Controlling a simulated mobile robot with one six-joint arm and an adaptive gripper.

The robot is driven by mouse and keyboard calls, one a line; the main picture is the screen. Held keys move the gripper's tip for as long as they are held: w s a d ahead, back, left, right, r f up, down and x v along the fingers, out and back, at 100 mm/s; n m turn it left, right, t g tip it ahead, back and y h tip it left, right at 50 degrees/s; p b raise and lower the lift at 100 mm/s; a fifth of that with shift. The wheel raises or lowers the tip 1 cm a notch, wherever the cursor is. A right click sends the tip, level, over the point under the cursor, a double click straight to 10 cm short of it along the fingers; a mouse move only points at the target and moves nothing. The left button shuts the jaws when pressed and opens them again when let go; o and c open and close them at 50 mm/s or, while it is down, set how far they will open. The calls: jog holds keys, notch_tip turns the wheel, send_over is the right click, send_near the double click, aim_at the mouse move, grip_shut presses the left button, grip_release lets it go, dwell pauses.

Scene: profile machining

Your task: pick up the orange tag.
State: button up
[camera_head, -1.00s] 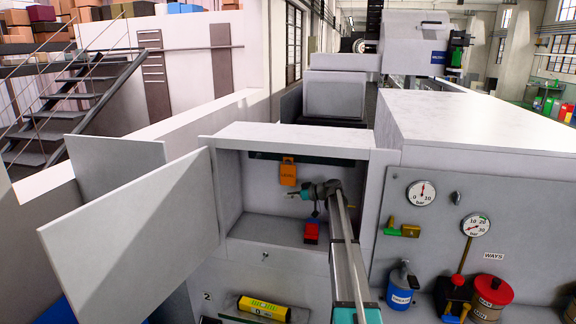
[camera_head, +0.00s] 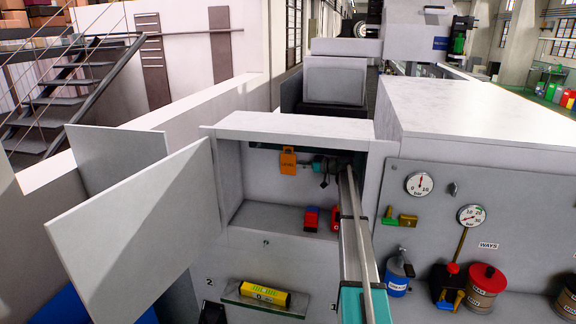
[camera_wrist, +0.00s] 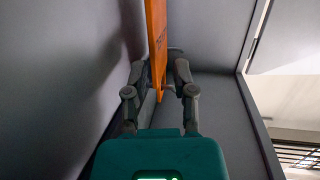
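The orange tag (camera_head: 288,161) hangs at the back of the open cabinet, near its top. In the wrist view the tag (camera_wrist: 157,38) is seen nearly edge-on, with its lower end between my fingers. My gripper (camera_head: 314,165) reaches into the cabinet from the right, at the tag's right edge. In the wrist view my gripper (camera_wrist: 160,68) is open, with one finger on each side of the tag and gaps showing beside it. Whether either fingertip touches the tag is not clear.
Red padlock-like items (camera_head: 311,217) stand on the cabinet floor. The open cabinet door (camera_head: 135,225) extends to the left. A panel with gauges (camera_head: 420,184) is on the right. A yellow level (camera_head: 265,293) lies on a shelf below.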

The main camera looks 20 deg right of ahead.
aim_at(291, 164)
dwell(0.3)
jog(key=shift+b+x, duration=0.45)
jog(key=shift+x, duration=2.65)
grip_shut()
